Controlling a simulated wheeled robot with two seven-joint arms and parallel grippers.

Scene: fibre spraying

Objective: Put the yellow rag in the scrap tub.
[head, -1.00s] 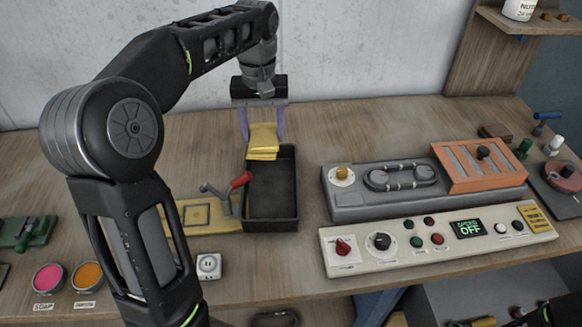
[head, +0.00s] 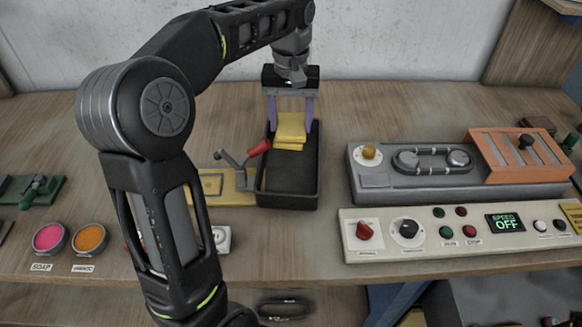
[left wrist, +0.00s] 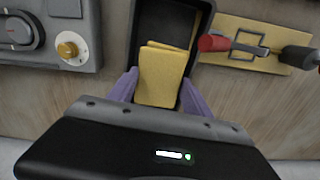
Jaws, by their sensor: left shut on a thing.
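The yellow rag (head: 291,130) is folded and hangs between the purple fingers of my left gripper (head: 291,118). The left gripper is shut on it. In the left wrist view the rag (left wrist: 162,78) lies between the two fingers and overlaps the opening of the black tub (left wrist: 172,18). In the head view the black tub (head: 318,180) is an open rectangular box, and the rag is over its far end. I cannot tell whether the rag touches the tub's floor. My right gripper is not in view.
A red-handled toggle clamp on a yellow plate (head: 240,195) stands just left of the tub. A grey machine (head: 370,180) and a white control panel (head: 350,250) reading OFF are to the right. Pink (head: 48,238) and orange (head: 90,238) pots stand at the front left.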

